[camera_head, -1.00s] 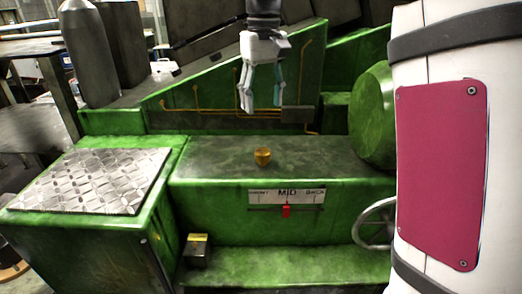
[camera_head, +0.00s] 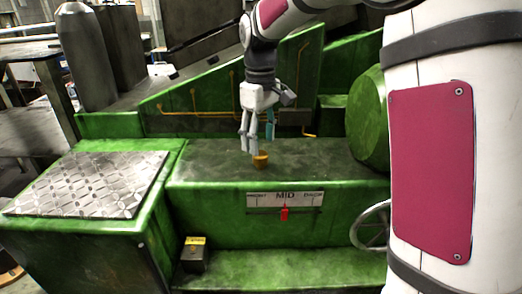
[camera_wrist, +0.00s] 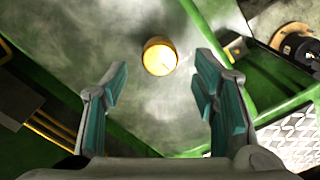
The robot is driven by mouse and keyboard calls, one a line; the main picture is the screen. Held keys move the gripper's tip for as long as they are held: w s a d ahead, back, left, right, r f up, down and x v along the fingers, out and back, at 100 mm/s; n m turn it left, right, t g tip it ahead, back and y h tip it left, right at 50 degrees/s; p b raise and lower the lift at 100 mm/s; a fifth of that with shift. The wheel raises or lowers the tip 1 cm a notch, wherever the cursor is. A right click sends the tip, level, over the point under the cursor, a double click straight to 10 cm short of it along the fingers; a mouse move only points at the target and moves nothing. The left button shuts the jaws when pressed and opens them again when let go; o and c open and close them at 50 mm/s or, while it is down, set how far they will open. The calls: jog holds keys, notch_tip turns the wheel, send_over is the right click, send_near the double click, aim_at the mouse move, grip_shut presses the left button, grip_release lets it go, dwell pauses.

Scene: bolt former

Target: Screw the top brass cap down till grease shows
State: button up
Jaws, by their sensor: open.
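The brass cap (camera_head: 260,160) sits on the flat top of the green machine block, above the MID label. In the wrist view the round brass cap (camera_wrist: 160,57) shows from above, its right side bright. My gripper (camera_head: 258,146) hangs fingers down just above and behind the cap in the head view, and one finger reaches beside the cap's left. In the wrist view my gripper (camera_wrist: 158,95) is open and empty, its two teal-padded fingers apart, with the cap beyond the gap between them. I cannot tell whether a finger touches the cap. I see no grease.
A label plate (camera_head: 285,198) with a red pointer (camera_head: 284,214) is on the block's front. A green round housing (camera_head: 367,118) stands to the right, above a handwheel (camera_head: 372,228). Brass pipes (camera_head: 193,108) run behind. The block top around the cap is clear.

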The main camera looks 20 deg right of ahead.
aim_at(260, 153)
jog(key=shift+f, duration=2.15)
jog(key=c, duration=1.2)
